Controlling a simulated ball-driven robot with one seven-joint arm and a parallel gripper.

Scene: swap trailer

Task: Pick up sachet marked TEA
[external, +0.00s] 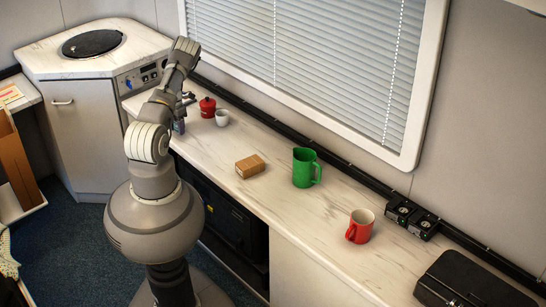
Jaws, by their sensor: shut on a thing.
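My gripper (184,104) hangs fingers-down over the left part of the counter, partly behind my own arm. It is shut on a small grey-blue packet (179,127), which shows just below the fingers near the counter's front edge. The packet may be the sachet, but it is too small for me to read any TEA mark. I cannot tell whether its lower end touches the counter. No other sachet shows clearly.
A red lidded pot (208,107) and a small white cup (222,118) stand just right of my gripper. Farther right are a brown box (250,166), a green mug (303,168), a red mug (359,227) and a black case (470,283). Bare counter (275,188) lies between them.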

